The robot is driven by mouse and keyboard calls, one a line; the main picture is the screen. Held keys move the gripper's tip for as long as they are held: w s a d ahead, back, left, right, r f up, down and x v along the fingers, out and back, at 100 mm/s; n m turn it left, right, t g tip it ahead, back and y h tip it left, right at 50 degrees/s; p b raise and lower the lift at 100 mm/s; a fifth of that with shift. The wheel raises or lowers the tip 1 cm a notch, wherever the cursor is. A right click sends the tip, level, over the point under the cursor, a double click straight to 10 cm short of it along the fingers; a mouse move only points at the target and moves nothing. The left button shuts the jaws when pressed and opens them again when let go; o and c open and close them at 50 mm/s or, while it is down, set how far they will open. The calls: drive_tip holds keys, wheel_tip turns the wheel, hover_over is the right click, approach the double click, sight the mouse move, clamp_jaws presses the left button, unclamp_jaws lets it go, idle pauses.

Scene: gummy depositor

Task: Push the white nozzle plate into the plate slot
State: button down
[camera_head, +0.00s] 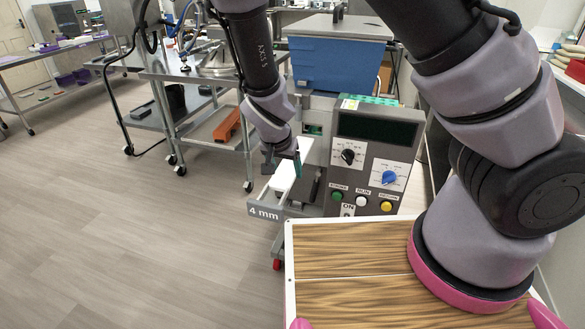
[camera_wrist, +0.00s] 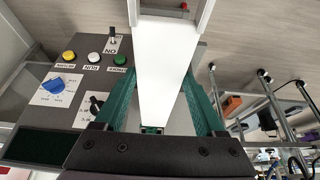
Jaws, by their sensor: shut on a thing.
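The white nozzle plate (camera_head: 283,181) sticks out from the left of the depositor's control box, with a grey "4 mm" label (camera_head: 265,212) on its near end. It fills the middle of the wrist view as a long white strip (camera_wrist: 166,50). My gripper (camera_head: 296,166) is over the plate, close to the machine. In the wrist view its green fingers (camera_wrist: 163,88) stand on either side of the plate and are shut on it. The plate slot is hidden by the gripper and the control box, so I cannot tell how deep the plate sits.
The control box (camera_head: 378,140) with knobs and coloured buttons stands right beside the gripper. A blue hopper (camera_head: 338,68) is behind it. A steel cart (camera_head: 205,125) with an orange item stands to the left. The floor (camera_head: 120,230) at front left is clear.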

drive_tip(key=shift+d, duration=0.2)
drive_tip(key=shift+w, duration=0.1)
drive_tip(key=shift+w+d, duration=0.3)
drive_tip(key=shift+w, duration=0.6)
drive_tip(key=shift+w+d, duration=0.35)
drive_tip(key=shift+w, duration=0.55)
drive_tip(key=shift+w+d, duration=0.3)
drive_tip(key=shift+w, duration=0.7)
drive_tip(key=w+d, duration=0.3)
drive_tip(key=w, duration=0.5)
drive_tip(key=w+d, duration=0.3)
drive_tip(key=w, duration=0.5)
drive_tip(key=shift+w, duration=0.35)
idle(1.9)
drive_tip(key=shift+d, duration=0.1)
idle(0.6)
drive_tip(key=shift+w+r, duration=0.1)
